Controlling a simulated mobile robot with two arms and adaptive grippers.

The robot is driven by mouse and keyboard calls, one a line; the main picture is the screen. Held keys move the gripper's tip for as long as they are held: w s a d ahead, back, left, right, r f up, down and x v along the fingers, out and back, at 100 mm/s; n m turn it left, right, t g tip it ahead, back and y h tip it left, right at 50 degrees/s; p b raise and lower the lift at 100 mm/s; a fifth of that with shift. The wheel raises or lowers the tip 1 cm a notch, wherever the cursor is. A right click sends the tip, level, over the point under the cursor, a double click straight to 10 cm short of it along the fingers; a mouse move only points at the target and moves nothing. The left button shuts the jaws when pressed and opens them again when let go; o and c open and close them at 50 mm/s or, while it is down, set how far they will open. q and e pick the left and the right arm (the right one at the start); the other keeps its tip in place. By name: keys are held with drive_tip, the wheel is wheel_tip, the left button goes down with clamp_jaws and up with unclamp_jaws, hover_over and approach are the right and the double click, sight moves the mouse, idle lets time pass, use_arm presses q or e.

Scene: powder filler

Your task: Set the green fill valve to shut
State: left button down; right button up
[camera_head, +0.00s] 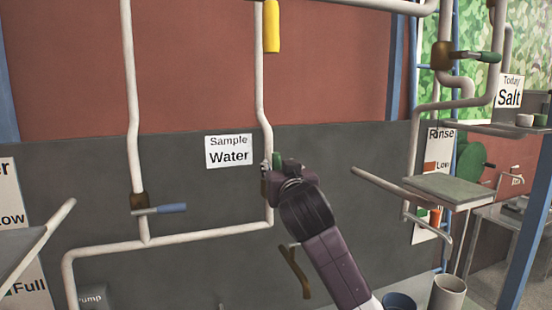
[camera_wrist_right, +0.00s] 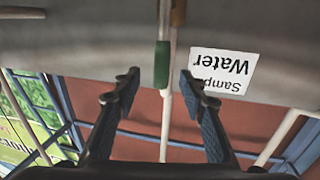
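A green valve handle (camera_wrist_right: 162,65) shows in the right wrist view, on a metal lever beside a brown valve body (camera_wrist_right: 178,12). It lies lengthwise along the white pipe (camera_wrist_right: 166,125). In the head view a bit of this green handle (camera_head: 277,158) shows above my right gripper (camera_head: 268,172), beside the vertical pipe near the "Sample Water" sign; the valve body is mostly hidden. In the wrist view my right gripper (camera_wrist_right: 160,82) is open, its fingers on either side of the handle's free end with gaps visible. My left gripper is not in view.
A blue-handled valve (camera_head: 165,209) is on the left pipe. Another green-handled valve (camera_head: 488,57) is at the upper right, near the "Salt" sign (camera_head: 509,92). A yellow handle (camera_head: 272,26) hangs at the top. Shelves (camera_head: 455,190) and pipes fill the right side.

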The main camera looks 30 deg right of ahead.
sight(277, 163)
drive_tip(key=p+x, duration=0.1)
drive_tip(key=x, duration=0.2)
drive_tip(key=shift+w+r, duration=0.15)
drive_tip(key=shift+w, duration=0.3)
drive_tip(key=shift+w+d+p, duration=0.25)
drive_tip(key=shift+w+p, duration=0.1)
drive_tip(key=shift+a, duration=0.1)
clamp_jaws()
